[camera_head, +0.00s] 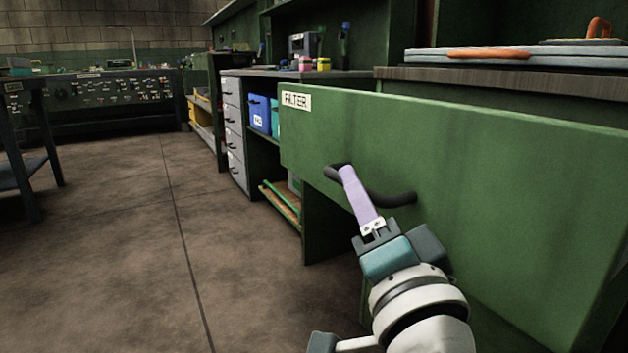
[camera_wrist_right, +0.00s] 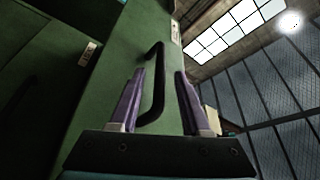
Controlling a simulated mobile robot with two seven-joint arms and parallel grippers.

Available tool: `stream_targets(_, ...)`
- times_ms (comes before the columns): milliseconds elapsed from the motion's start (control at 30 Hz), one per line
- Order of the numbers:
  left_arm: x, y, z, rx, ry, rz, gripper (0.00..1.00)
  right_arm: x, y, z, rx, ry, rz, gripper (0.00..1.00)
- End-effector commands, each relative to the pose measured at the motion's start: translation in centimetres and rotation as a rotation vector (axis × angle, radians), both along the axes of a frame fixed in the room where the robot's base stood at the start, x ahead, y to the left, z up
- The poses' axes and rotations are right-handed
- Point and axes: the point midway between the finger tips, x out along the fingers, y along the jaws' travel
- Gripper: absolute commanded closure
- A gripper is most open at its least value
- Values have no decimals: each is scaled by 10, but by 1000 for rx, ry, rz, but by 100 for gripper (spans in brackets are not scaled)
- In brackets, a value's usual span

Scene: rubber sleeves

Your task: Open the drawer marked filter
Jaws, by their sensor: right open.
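The green drawer front marked FILTER (camera_head: 455,170) fills the right of the head view, its white label (camera_head: 296,101) at the upper left corner. It appears to stand out from the cabinet under the worktop; how far I cannot tell. Its dark bar handle (camera_head: 395,199) also shows in the right wrist view (camera_wrist_right: 157,85). My right gripper (camera_head: 345,172) is at the handle. In the wrist view its purple fingers (camera_wrist_right: 160,85) are apart, with the handle between them and a gap beside the right finger. My left gripper is not in view.
A worktop (camera_head: 480,78) with flat cases lies above the drawer. Grey drawers (camera_head: 233,130) and shelves with blue bins (camera_head: 260,113) stand beyond on the left. A dark table (camera_head: 25,140) is far left. The floor (camera_head: 120,240) between is clear.

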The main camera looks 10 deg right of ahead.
Motion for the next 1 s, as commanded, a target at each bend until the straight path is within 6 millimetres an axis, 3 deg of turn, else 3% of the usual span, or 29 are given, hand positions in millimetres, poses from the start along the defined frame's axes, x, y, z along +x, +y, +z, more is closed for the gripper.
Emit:
stream_targets(200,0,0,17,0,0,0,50,-46,-1,-8,-1,5,2,53)
stream_targets(333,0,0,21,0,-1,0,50,-64,-1,-13,-1,3,1,53)
stream_targets(500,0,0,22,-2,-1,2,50,-74,-1,-15,0,0,1,53)
stream_targets(767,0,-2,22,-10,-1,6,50,-75,-1,-16,0,-1,1,53)
stream_targets(867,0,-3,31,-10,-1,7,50,-75,1,-7,-12,10,11,53)
stream_targets(1000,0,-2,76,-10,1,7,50,-76,11,32,-87,78,76,53)
